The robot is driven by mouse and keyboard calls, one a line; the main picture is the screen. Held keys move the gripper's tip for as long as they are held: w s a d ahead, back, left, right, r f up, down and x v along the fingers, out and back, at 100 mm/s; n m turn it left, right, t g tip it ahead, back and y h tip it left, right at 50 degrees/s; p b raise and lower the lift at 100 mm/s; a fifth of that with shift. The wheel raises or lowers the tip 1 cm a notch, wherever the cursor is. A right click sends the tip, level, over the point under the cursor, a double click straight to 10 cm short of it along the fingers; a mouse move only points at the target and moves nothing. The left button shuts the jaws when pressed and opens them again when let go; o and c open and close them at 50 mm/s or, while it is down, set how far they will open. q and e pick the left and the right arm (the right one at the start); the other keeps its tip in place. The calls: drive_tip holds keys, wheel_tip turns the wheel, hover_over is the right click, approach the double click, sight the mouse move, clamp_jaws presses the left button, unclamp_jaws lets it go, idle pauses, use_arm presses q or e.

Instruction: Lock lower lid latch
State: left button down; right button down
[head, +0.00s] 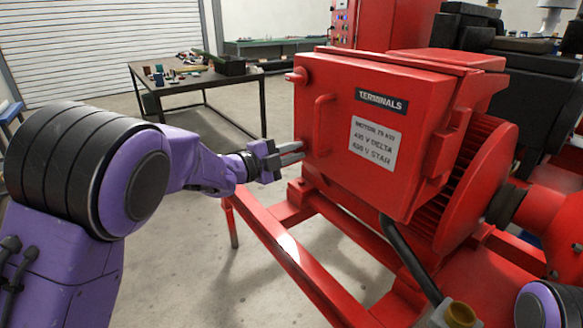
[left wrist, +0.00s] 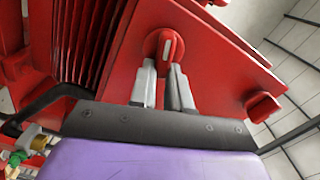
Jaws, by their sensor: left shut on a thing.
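The red terminal box (head: 383,75) has a closed-looking lid with a bar handle (head: 323,125) on its face. The upper latch (head: 297,76) sticks out at the lid's upper left edge. My left gripper (head: 299,152) is at the lid's lower left edge, its fingers pointing right. In the left wrist view, its fingers (left wrist: 163,68) are shut on the lower latch (left wrist: 166,44), a round red knob with a pale mark running nearly upright in that picture. In the head view the fingers hide this latch. My right gripper is out of view.
A red skid frame (head: 292,252) runs below the box, with a finned motor (head: 475,175) to the right. A black cable (head: 411,258) hangs under the box. A table with tools (head: 205,80) stands behind on the left. Open floor lies between.

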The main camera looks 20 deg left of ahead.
use_arm(q)
drive_tip(key=shift+f+m+b, duration=0.2)
drive_tip(key=shift+m+b, duration=0.8)
drive_tip(key=shift+b, duration=0.35)
drive_tip(key=shift+f+m+b, duration=0.15)
drive_tip(key=shift+m+b, duration=0.85)
drive_tip(key=shift+b, duration=0.35)
drive_tip(key=c, duration=1.1)
unclamp_jaws()
drive_tip(key=b+v, duration=0.1)
drive_tip(key=v, duration=0.9)
drive_tip(key=shift+s+a, duration=0.15)
drive_tip(key=shift+s, duration=0.05)
